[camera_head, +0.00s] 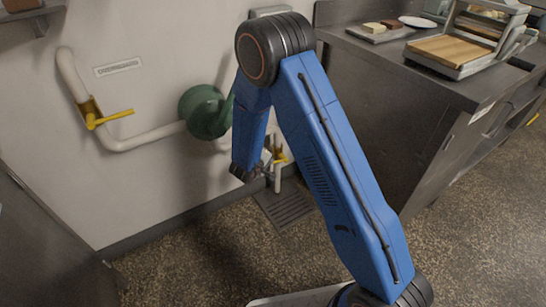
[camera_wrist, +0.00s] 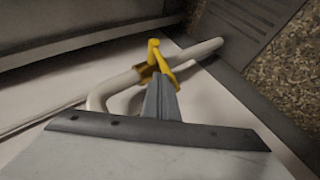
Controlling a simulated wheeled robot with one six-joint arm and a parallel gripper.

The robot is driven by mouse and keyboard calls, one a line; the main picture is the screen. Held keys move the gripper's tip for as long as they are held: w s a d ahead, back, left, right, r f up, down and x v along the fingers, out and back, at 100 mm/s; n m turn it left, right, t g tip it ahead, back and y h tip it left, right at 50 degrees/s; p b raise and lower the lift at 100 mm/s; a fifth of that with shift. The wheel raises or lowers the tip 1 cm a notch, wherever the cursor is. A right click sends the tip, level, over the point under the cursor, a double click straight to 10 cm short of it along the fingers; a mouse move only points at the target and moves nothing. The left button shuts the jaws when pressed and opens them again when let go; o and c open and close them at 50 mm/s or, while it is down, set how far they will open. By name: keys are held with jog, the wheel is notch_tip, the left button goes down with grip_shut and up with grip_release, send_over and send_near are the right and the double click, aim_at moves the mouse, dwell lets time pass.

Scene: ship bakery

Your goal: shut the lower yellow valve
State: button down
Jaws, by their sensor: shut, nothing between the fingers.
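The lower yellow valve (camera_head: 281,158) sits on a short white pipe low on the wall, partly hidden behind my arm in the head view. In the wrist view the valve's yellow handle (camera_wrist: 154,49) stands up from the white pipe (camera_wrist: 198,51) and slants across it. My gripper (camera_wrist: 160,80) is shut and empty, its fingertips right at the near end of the handle; I cannot tell whether they touch it. In the head view my gripper (camera_head: 268,169) is just left of the valve, partly hidden.
A second yellow valve (camera_head: 108,118) is higher on the wall at left, on a white pipe leading to a green round fitting (camera_head: 204,111). A floor grate (camera_head: 286,208) lies below the lower valve. A metal counter (camera_head: 400,62) stands close at right. Speckled floor is open in front.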

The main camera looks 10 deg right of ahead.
jog(key=shift+s+a+f+n+t+h, duration=0.15)
jog(key=shift+a+f+h, duration=0.15)
jog(key=shift+f, duration=0.25)
jog(key=shift+s+a+f+n+t+h, duration=0.1)
jog(key=shift+a+f+t+h, duration=0.15)
jog(key=shift+f, duration=0.3)
jog(key=shift+s+a+f+n+t+h, duration=0.15)
jog(key=shift+f+h, duration=0.2)
jog(key=shift+f, duration=0.35)
jog(key=shift+a, duration=0.1)
